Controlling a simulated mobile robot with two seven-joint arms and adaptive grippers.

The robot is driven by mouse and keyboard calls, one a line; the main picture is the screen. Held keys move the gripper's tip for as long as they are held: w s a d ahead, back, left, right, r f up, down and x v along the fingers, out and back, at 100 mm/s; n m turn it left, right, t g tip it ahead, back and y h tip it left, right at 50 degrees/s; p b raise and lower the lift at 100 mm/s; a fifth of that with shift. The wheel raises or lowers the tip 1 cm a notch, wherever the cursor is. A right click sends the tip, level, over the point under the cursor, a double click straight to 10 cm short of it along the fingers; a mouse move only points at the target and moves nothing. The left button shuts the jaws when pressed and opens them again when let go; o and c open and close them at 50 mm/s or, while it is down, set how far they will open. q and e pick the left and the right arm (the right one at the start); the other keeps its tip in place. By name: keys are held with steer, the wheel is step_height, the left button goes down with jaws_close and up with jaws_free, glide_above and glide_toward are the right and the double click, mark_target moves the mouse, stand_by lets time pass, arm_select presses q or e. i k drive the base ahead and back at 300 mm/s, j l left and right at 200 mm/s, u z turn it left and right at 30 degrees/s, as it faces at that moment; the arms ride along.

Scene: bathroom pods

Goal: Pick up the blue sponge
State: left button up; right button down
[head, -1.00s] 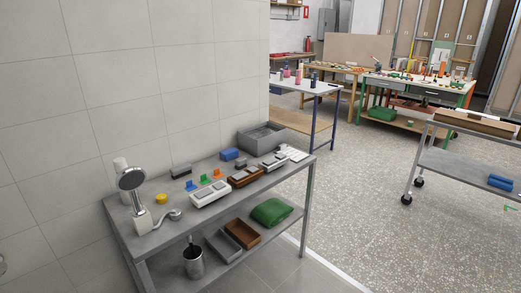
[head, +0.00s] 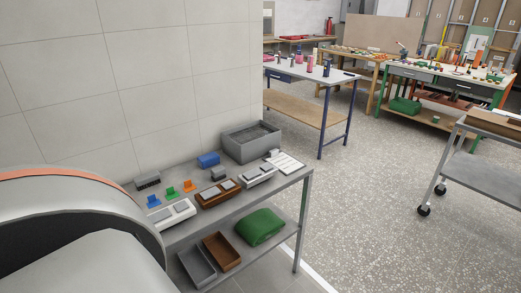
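A blue block (head: 208,160), which looks like the blue sponge, lies on the top shelf of the grey metal table (head: 290,178), near the wall. It is just left of a grey bin. A large grey rounded part with an orange band, mine, fills the lower left of the head view and hides the left end of the table. No gripper fingers show in the head view.
The grey bin (head: 250,147) stands at the back of the table. A dark block (head: 147,180), small coloured holders (head: 172,191), a white tray (head: 174,214) and a brown tray (head: 217,193) lie nearby. A green cloth (head: 260,226) lies on the lower shelf.

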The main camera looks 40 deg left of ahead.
mark_target(205, 161)
steer(key=i+l+u, duration=0.1)
steer(key=i, duration=0.55)
steer(key=i+l, duration=0.2)
steer(key=i, duration=0.45)
steer(key=i+u, duration=0.25)
steer(key=u, duration=0.15)
steer(key=i+l+u, duration=0.15)
steer(key=u, duration=0.3)
steer(key=i+l+u, duration=0.25)
steer(key=u, duration=0.15)
steer(key=i, duration=0.1)
